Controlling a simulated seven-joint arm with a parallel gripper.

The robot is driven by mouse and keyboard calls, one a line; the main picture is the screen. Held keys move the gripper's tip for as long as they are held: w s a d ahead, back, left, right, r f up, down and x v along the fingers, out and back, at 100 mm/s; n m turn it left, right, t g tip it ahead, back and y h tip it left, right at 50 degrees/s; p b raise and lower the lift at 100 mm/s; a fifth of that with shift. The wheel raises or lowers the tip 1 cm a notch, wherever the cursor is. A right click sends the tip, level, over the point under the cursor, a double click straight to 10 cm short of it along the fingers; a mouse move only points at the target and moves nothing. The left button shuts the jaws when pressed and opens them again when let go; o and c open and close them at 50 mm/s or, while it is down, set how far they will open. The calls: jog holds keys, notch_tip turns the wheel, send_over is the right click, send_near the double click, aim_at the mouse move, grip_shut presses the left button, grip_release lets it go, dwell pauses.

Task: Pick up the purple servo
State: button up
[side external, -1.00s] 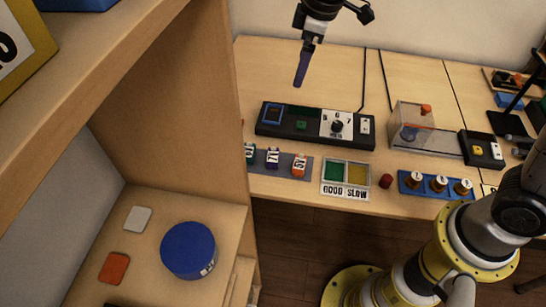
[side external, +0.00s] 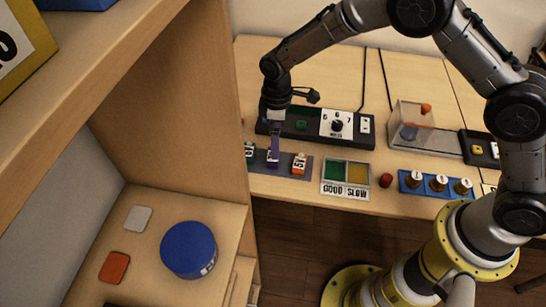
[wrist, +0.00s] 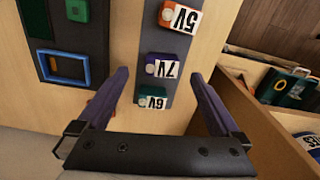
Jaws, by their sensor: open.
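The purple servo (side external: 272,158), labelled 7V, stands on the grey strip (side external: 287,172) between the green servo (side external: 250,153) and the orange servo (side external: 299,164). In the wrist view the purple servo (wrist: 165,67) lies between my open fingertips, with the green 6V servo (wrist: 152,95) nearer the palm and the orange 5V servo (wrist: 180,17) farther off. My gripper (side external: 274,148) is open and empty, pointing down at the purple servo. It also shows in the wrist view (wrist: 158,74). The side view does not show clearly whether the fingertips are above or beside the servo.
A black tester box (side external: 308,128) with a knob lies just behind the servos. A wooden shelf wall (side external: 215,100) rises close on the left. A blue rack (side external: 420,184) sits farther right.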

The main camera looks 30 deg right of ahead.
jog(key=shift+w+a+f, duration=0.1)
jog(key=shift+a+f, duration=0.15)
jog(key=shift+f, duration=1.15)
jog(key=shift+a+f, duration=0.2)
jog(key=shift+f, duration=1.15)
jog(key=c, duration=1.4)
